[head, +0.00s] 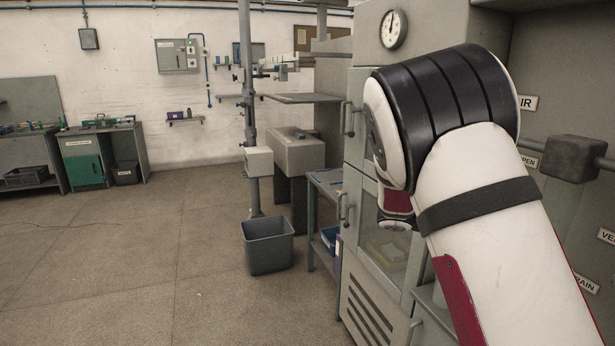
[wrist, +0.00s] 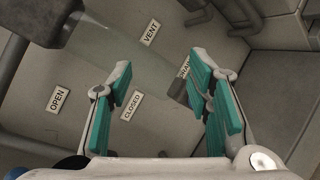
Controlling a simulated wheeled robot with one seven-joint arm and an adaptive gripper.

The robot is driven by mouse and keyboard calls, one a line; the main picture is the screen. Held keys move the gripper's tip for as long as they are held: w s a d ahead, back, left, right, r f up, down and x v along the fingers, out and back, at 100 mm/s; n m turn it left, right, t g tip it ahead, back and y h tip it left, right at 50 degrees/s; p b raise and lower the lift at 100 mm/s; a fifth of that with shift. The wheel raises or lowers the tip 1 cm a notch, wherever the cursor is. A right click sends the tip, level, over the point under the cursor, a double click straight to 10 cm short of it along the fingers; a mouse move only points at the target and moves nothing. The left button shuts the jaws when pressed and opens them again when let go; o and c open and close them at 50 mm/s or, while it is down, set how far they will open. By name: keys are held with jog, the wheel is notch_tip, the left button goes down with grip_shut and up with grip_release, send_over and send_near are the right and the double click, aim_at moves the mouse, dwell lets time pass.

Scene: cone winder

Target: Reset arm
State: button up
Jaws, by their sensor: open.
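My arm fills the right side of the head view, raised and bent in front of the grey machine (head: 362,120). My gripper is hidden behind the arm there. In the wrist view my gripper (wrist: 162,105) is open, its two teal-padded fingers wide apart with nothing between them. Beyond the fingers is a grey panel with labels: an OPEN label (wrist: 57,100), a CLOSED label (wrist: 132,106), a VENT label (wrist: 151,32) and one partly covered by the right finger. The distance from the fingertips to the panel is hard to tell.
A dark valve block on a pipe (head: 572,158) sticks out at the right; a dark block (wrist: 42,22) shows close at the upper left of the wrist view. A grey bin (head: 268,246) stands on the floor beside a small table (head: 325,185). The floor at left is clear.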

jog(key=s+a+f+m+y, duration=0.1)
jog(key=s+a+m+y, duration=0.25)
jog(key=s+y, duration=0.65)
jog(key=s+a+r+m+t+y, duration=0.2)
jog(key=s+a+t+y, duration=0.4)
jog(key=s+a, duration=1.1)
jog(key=shift+s+a+t, duration=0.25)
jog(key=shift+a+t, duration=0.15)
jog(key=shift+a, duration=0.05)
jog(key=shift+r+m, duration=0.15)
jog(key=shift+m, duration=0.1)
